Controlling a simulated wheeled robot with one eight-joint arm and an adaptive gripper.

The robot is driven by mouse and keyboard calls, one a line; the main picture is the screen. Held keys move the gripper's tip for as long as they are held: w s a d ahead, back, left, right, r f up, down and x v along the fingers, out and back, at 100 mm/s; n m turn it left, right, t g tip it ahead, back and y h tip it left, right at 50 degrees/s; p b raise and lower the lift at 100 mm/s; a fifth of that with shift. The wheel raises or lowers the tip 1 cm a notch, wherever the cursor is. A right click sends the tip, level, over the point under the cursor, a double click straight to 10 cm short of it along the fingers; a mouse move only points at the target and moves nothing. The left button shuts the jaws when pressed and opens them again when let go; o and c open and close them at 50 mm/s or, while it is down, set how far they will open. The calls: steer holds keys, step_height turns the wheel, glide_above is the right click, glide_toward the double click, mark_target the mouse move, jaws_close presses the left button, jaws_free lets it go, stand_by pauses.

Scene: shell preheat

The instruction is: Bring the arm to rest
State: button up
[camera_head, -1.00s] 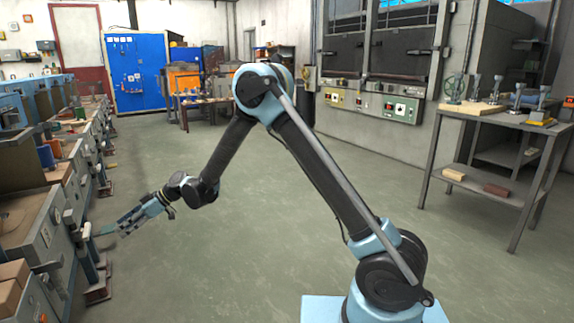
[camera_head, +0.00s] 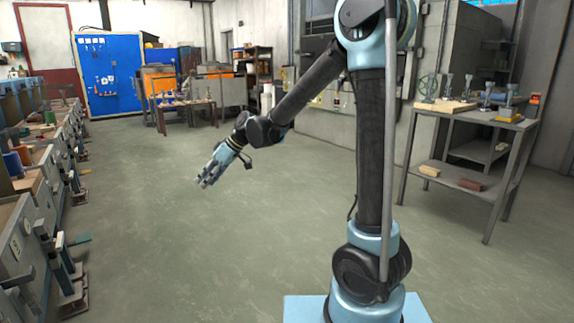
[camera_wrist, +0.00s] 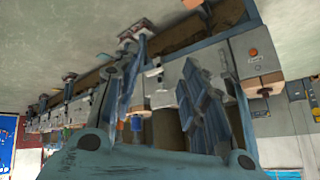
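My gripper (camera_head: 206,182) hangs in free air over the open floor, left of the middle in the head view, tilted down and to the left. In the wrist view my gripper (camera_wrist: 165,85) shows its two blue-grey fingers spread apart with nothing between them. My arm is bent at the elbow, with its upper part close to upright over my light blue base. The gripper touches nothing that I can see.
A row of grey machines (camera_head: 22,250) runs along the left side. A workbench (camera_head: 455,118) with clamps and small blocks stands at the right. A blue board (camera_head: 110,72) and a table (camera_head: 185,103) are at the back. The floor (camera_head: 190,250) between is clear.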

steer(key=s+d+m+t+h, duration=0.1)
steer(key=s+d+m+h, duration=0.15)
steer(key=d, duration=1.15)
steer(key=s+d+m+t+h, duration=0.1)
steer(key=s+d+m, duration=0.3)
steer(key=d, duration=1)
steer(key=s+d+f+m+h, duration=0.2)
steer(key=s+d+f+m, duration=0.2)
steer(key=s+d, duration=0.3)
steer(key=s+d+f+m+h, duration=0.2)
steer(key=s+d+f+m, duration=0.2)
steer(key=s+d, duration=0.4)
steer(key=d+f, duration=0.1)
steer(key=d, duration=0.3)
steer(key=shift+t, duration=0.3)
steer(key=shift+h, duration=0.25)
steer(key=shift+c, duration=0.8)
